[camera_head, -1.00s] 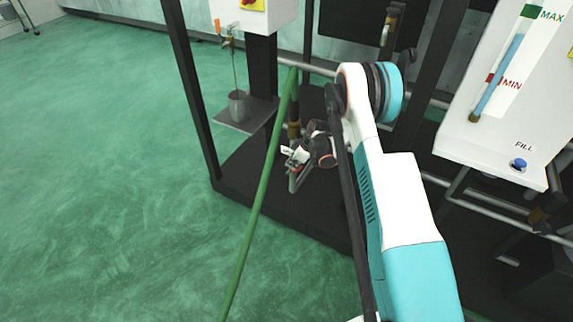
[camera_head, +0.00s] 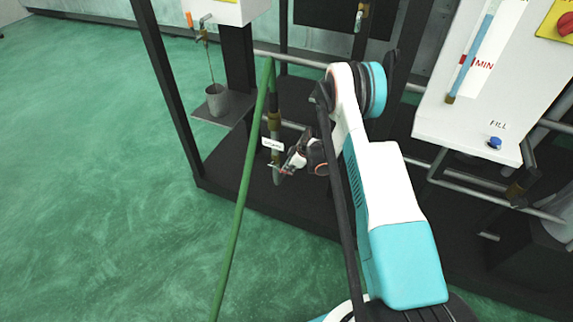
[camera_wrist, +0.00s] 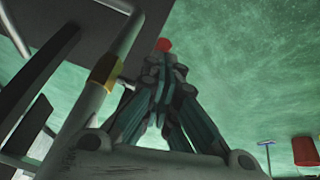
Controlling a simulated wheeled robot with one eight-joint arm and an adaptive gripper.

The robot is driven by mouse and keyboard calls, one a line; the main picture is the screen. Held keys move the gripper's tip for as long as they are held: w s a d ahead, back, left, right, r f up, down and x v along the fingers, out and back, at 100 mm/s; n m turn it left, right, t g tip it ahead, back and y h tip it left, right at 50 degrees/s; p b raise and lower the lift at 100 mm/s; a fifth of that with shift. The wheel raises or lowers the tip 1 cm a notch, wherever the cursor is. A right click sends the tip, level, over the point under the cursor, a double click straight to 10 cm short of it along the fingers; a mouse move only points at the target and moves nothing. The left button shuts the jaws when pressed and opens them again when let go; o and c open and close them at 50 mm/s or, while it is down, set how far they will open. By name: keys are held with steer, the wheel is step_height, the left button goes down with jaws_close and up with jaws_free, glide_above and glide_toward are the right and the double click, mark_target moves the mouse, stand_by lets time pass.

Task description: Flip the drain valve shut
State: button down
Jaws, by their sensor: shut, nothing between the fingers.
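The drain line hangs from a grey horizontal pipe in the head view, with a brass fitting (camera_head: 274,121) and a white tag (camera_head: 272,144) whose print is too small to read surely. My gripper (camera_head: 281,168) is beside the lower end of this line, just below and right of the tag. In the wrist view my gripper (camera_wrist: 161,62) has its fingers together and empty. A small red piece (camera_wrist: 163,45) shows just beyond the fingertips; I cannot tell if they touch. A brass fitting (camera_wrist: 105,72) on a grey pipe is left of the fingers. The valve lever's position is not clear.
A green hose (camera_head: 246,180) runs down in front of the frame, left of my gripper. A metal cup (camera_head: 216,100) stands on a small shelf at the left. A white tank panel (camera_head: 462,125) with a blue button is at the right. Green floor is open at left.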

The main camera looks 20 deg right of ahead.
steer(key=shift+s+d+f, duration=0.15)
steer(key=shift+s+f, duration=0.1)
steer(key=shift+f, duration=0.3)
steer(key=shift+s+f, duration=0.1)
stand_by(0.3)
